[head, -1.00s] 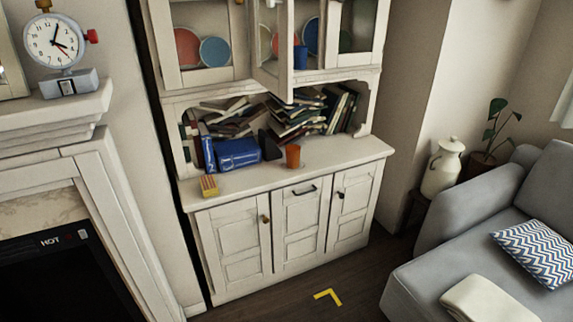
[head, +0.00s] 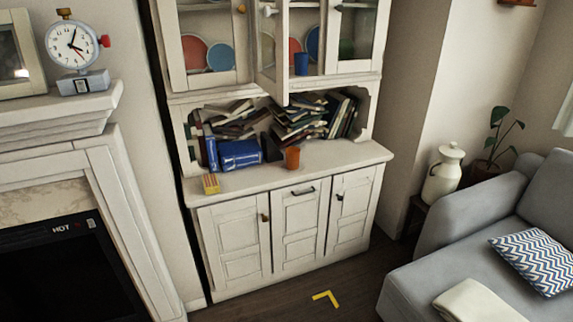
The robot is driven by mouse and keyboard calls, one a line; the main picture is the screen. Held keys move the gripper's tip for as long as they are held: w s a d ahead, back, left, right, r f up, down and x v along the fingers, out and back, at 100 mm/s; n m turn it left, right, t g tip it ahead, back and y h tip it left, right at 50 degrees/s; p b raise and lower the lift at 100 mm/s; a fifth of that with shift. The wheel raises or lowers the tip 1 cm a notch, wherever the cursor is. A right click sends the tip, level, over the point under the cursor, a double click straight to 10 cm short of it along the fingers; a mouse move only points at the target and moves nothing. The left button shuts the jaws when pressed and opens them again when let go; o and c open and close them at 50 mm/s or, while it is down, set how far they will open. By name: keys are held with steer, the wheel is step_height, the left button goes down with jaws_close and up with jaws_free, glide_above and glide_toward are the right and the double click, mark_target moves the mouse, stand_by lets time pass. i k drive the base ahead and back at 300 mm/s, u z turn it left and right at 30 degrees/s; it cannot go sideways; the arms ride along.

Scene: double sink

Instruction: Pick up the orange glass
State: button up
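The orange glass (head: 292,158) stands upright on the counter of the white cabinet (head: 340,154), near the middle, in front of the piled books. Nothing touches its front side. My gripper is not in view.
A blue box (head: 240,155) and a small yellow-and-red box (head: 210,184) are left of the glass. Books (head: 298,118) fill the niche behind. An upper cabinet door (head: 266,45) hangs open above. A grey sofa (head: 470,235) stands at right, a fireplace (head: 60,250) at left.

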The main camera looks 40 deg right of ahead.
mark_target(293, 159)
steer(key=z, duration=0.15)
steer(key=i, duration=0.9)
steer(key=u, duration=0.1)
